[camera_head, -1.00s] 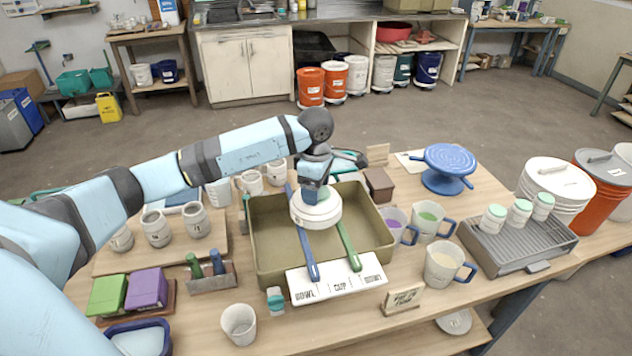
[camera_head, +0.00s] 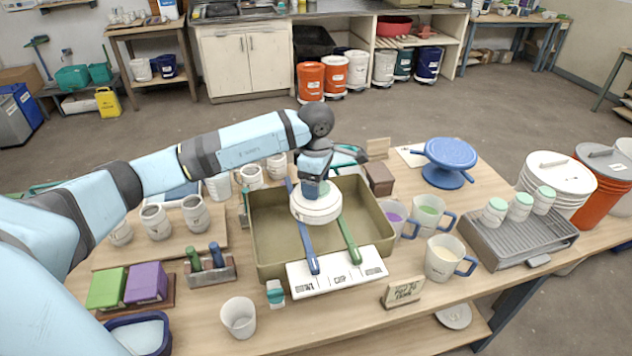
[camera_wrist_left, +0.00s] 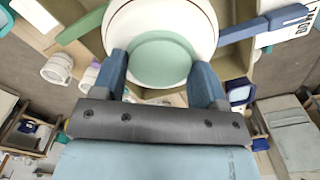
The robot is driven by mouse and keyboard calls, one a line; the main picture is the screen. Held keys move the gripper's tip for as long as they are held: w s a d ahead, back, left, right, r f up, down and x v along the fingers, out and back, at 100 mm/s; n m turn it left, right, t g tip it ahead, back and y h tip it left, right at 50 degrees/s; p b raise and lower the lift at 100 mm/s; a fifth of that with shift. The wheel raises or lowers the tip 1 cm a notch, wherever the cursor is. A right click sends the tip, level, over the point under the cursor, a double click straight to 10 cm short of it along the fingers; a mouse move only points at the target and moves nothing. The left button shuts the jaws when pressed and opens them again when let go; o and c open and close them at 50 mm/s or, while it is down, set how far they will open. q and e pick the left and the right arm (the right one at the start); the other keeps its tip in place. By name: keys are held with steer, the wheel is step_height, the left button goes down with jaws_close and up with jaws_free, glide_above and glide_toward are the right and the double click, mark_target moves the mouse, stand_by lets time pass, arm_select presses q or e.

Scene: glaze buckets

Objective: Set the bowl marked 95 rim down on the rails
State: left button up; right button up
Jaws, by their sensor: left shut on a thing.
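A white bowl (camera_head: 316,206) with a pale green base is upside down, rim down, over the two rails across the olive tray (camera_head: 262,254). Its number is not legible. My left gripper (camera_head: 314,188) is shut on it from above; the left wrist view shows its blue fingers on either side of the green base (camera_wrist_left: 161,60). The blue rail (camera_head: 307,243) and the green rail (camera_head: 348,240) run out from beneath the bowl to a white label board (camera_head: 336,273) reading BOWL, CUP, BOWL. I cannot tell whether the rim touches the rails. My right gripper is out of view.
Mugs of glaze (camera_head: 442,260) stand right of the tray, near a grey drying rack (camera_head: 512,243) with green-based cups. Pale cups (camera_head: 155,226) stand at left. A blue banding wheel (camera_head: 450,158) is at back right. A white cup (camera_head: 238,317) stands in front.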

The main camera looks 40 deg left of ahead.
arm_select(q)
steer(key=shift+f+b, duration=0.25)
steer(key=shift+b, duration=0.05)
stand_by(0.4)
steer(key=o, duration=1.5)
step_height(320, 180, up, 14)
steer(key=shift+f+b, duration=0.1)
steer(key=shift+b, duration=0.95)
steer(key=shift+s, duration=0.1)
